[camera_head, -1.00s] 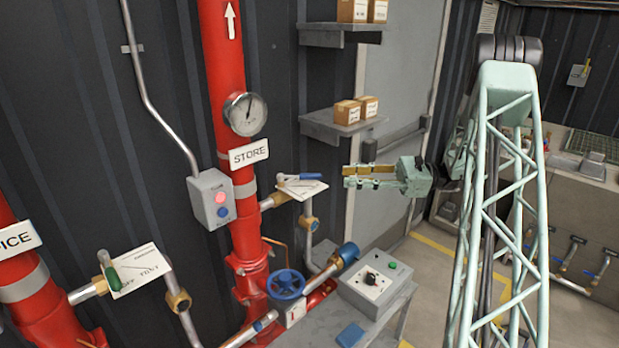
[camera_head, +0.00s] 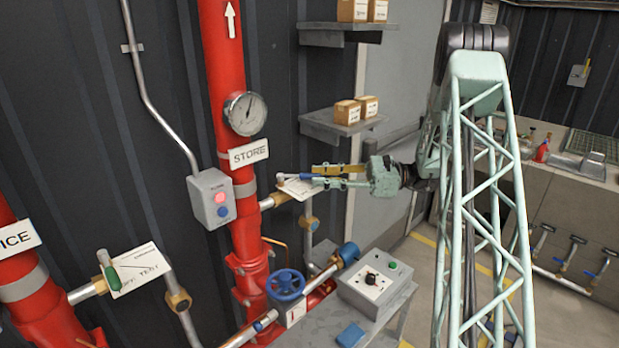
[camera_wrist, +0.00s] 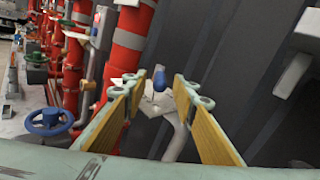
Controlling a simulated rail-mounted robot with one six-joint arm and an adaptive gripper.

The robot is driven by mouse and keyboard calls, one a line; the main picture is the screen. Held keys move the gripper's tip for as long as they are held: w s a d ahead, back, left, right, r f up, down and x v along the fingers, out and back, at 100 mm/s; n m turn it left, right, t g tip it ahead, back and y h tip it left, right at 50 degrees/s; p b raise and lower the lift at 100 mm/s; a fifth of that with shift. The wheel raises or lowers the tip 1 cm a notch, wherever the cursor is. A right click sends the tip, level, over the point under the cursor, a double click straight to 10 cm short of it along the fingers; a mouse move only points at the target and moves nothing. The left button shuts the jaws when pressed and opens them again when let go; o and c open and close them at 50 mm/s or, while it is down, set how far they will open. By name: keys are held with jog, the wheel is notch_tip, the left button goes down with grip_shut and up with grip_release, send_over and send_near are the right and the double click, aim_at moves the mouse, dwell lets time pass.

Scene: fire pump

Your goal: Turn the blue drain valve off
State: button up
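The blue drain valve lever (camera_head: 297,177) sits over a white label plate (camera_head: 298,190) on a branch of the red STORE pipe (camera_head: 241,222). In the wrist view the blue lever handle (camera_wrist: 159,79) shows straight ahead between my fingertips, with its white plate (camera_wrist: 157,103) behind and below. My gripper (camera_head: 318,176) is at the right end of the lever, fingers pointing left. In the wrist view my gripper (camera_wrist: 159,84) has its two yellow-padded fingers wide apart. I cannot tell whether the fingers touch the lever.
A blue handwheel (camera_head: 286,285) and a grey control box (camera_head: 372,284) are below. A grey shelf with small cartons (camera_head: 347,112) is just above my gripper. A green lever (camera_head: 110,275) is at lower left. A grey button box (camera_head: 212,199) is on the red pipe.

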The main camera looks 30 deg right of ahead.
aim_at(300, 176)
jog(key=shift+x, duration=1.9)
jog(key=shift+c, duration=0.9)
grip_shut()
